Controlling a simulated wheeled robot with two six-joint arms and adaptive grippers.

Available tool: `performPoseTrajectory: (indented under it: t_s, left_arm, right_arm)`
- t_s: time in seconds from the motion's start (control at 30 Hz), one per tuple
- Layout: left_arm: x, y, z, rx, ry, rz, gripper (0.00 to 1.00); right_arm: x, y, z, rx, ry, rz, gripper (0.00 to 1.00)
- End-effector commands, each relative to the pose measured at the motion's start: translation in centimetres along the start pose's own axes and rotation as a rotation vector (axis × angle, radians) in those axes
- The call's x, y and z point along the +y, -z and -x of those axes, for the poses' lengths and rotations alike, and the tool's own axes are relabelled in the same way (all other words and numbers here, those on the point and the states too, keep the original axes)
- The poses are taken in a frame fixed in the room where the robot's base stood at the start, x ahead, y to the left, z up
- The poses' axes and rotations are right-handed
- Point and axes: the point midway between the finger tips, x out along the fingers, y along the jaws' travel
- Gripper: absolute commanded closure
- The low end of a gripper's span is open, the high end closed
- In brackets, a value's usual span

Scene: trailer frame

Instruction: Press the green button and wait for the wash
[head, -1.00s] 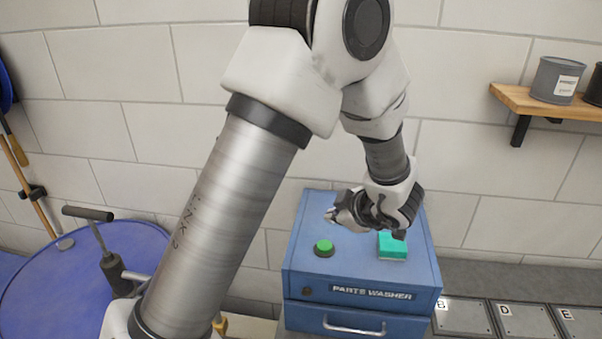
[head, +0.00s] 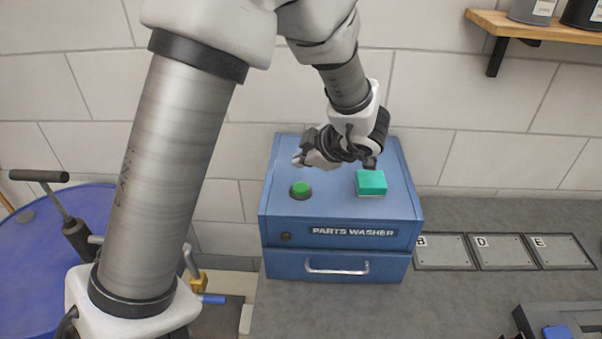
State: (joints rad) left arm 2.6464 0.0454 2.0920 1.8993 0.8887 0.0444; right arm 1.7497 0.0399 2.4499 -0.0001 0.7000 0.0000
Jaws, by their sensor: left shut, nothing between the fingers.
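The green button (head: 300,189) sits on the left part of the top of the blue parts washer (head: 340,214). A teal block (head: 371,182) lies on the right part of that top. My left gripper (head: 299,161) is shut and empty, its fingertips pointing left, above the washer top and just behind the button in the picture. I see a gap between the fingertips and the button, though the exact height is hard to tell. The washer's drawer (head: 336,267) with its handle appears closed. My right gripper is not in view.
The washer stands on a grey bench (head: 450,305). Plates marked B, D and E (head: 503,252) lie to its right. A blue drum (head: 55,245) with a pump handle stands at the left. A wooden shelf (head: 545,27) with cans is at the upper right.

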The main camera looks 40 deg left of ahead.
Motion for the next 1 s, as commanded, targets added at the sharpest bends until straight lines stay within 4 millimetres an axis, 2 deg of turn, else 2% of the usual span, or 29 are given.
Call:
performPoseTrajectory:
  t_s: [0.03, 0.1, 0.3, 1.0]
  left_arm:
    - [-0.7, -0.8, -1.0, 0.000, 0.000, 0.001, 1.00]
    - [-1.2, -1.2, -1.7, 0.000, 0.000, 0.001, 1.00]
    - [-2.1, -2.1, -2.9, 0.000, 0.000, -0.003, 1.00]
    - [-2.2, -2.2, -3.0, 0.000, 0.000, -0.001, 1.00]
  right_arm:
    - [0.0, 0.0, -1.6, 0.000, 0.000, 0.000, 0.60]
    - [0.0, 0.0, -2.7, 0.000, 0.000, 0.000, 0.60]
    - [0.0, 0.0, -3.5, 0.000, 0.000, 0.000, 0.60]
    - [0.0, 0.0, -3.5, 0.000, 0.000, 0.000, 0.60]
